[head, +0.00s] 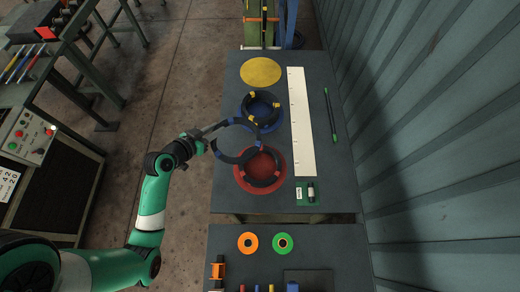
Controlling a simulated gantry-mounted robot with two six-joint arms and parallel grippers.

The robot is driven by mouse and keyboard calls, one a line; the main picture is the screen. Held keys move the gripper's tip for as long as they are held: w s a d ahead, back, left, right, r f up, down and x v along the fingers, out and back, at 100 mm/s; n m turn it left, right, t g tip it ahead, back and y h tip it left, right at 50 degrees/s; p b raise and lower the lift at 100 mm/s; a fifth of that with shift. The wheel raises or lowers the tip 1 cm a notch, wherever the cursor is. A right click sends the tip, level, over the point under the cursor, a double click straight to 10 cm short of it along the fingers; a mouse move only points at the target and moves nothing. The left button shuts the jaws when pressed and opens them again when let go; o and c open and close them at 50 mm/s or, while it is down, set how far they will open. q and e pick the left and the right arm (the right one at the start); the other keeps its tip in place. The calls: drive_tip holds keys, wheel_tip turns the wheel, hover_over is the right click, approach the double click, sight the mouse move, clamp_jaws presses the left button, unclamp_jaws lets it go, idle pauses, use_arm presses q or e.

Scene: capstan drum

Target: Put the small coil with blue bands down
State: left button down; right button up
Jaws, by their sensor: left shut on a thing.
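My left gripper (212,131) is shut on the left rim of the small coil with blue bands (229,158), a thin dark ring. In the picture the ring lies between the blue and red discs and overlaps the edges of the coils there. Its height above the table is hard to tell. A dark coil with yellow bands (277,104) sits on the blue disc (280,123). Another dark coil (262,185) sits on the red disc (261,167); its small bands look reddish. The yellow disc (261,72) at the far end is bare. My right gripper is out of view.
A long white strip (301,120) and a dark rod with green ends (331,115) lie on the right of the table. A green card with a small cylinder (310,192) is near the front. Orange (248,243) and green (283,243) rings lie on the nearer table. A corrugated wall (430,130) stands right.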

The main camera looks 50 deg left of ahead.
use_arm(q)
drive_tip(key=s+a+r+n+y, duration=0.1)
drive_tip(key=a, duration=0.4)
drive_tip(key=w+d+f+b, duration=0.1)
drive_tip(key=d+f, duration=0.2)
drive_tip(key=d, duration=0.1)
drive_tip(key=w+d+f+b, duration=0.1)
drive_tip(key=w+d+f, duration=0.1)
drive_tip(key=d+f, duration=0.1)
drive_tip(key=w+d+f+b, duration=0.1)
drive_tip(key=d+f, duration=0.2)
drive_tip(key=d, duration=0.2)
drive_tip(key=shift+w+d+f, duration=0.15)
drive_tip(key=shift+d, duration=0.1)
drive_tip(key=f, duration=0.1)
drive_tip(key=f+b, duration=0.1)
drive_tip(key=f, duration=0.1)
drive_tip(key=shift+w+d+b, duration=0.1)
drive_tip(key=shift+d+b, duration=0.15)
drive_tip(key=shift+b, duration=0.1)
drive_tip(key=shift+f, duration=0.3)
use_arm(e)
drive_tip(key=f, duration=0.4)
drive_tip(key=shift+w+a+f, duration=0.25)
use_arm(q)
drive_tip(key=shift+f+b, duration=0.45)
drive_tip(key=shift+f, duration=0.05)
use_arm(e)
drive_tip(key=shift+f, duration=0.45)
